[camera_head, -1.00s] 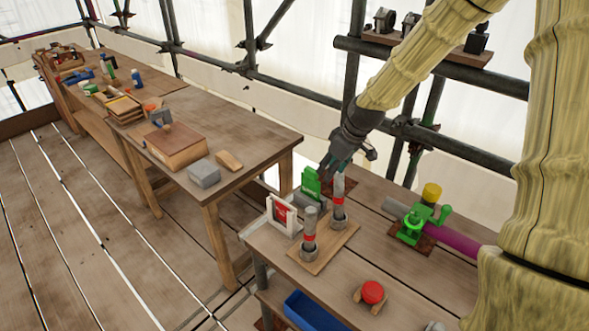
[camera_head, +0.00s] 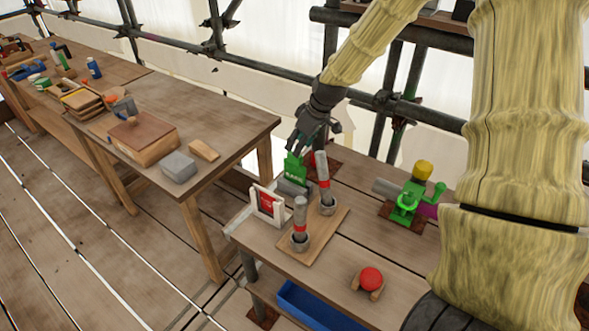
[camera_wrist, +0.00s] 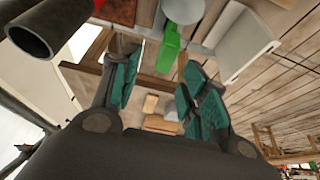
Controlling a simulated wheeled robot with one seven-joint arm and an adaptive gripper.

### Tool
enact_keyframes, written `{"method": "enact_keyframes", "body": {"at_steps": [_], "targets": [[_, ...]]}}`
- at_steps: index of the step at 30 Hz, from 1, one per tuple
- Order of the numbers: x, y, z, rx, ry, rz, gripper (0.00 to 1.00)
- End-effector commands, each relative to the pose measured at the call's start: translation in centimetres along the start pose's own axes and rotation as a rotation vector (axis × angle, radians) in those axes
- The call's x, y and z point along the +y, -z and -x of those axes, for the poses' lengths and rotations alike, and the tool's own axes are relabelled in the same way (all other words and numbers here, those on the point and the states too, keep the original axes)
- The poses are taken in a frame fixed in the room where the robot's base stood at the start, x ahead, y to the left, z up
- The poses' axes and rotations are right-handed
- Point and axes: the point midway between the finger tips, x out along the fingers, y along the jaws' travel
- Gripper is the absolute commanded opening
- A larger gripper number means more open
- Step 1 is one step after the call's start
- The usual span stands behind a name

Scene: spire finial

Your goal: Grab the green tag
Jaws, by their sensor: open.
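The green tag (camera_head: 295,168) stands upright on a grey block (camera_head: 293,187) at the back left of the near bench, behind a red card in a white frame. My gripper (camera_head: 303,146) is just above the tag, its fingers pointing down toward it. In the wrist view, the green tag (camera_wrist: 169,48) shows beyond the gap between the teal-padded fingers of my gripper (camera_wrist: 160,82). The fingers are spread and nothing is between them. I cannot tell whether a finger touches the tag in the head view.
The white frame with the red card (camera_head: 267,204) stands close left. Two grey cylinders with red bands (camera_head: 322,178) (camera_head: 300,218) stand upright on a wooden board to the right. A green valve (camera_head: 407,203) and red knob (camera_head: 371,279) are farther right. The bench front is mostly clear.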

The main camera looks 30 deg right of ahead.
Motion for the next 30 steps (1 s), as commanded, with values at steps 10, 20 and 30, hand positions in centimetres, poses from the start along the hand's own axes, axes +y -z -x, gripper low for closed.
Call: {"method": "enact_keyframes", "body": {"at_steps": [10, 20, 30], "targets": [[-0.2, 0.0, -1.3, -0.001, 0.002, 0.002, 0.45], [-0.5, -0.1, -3.7, -0.002, 0.002, 0.002, 0.45], [-0.5, -0.2, -6.0, 0.000, 0.002, 0.001, 0.45]]}}
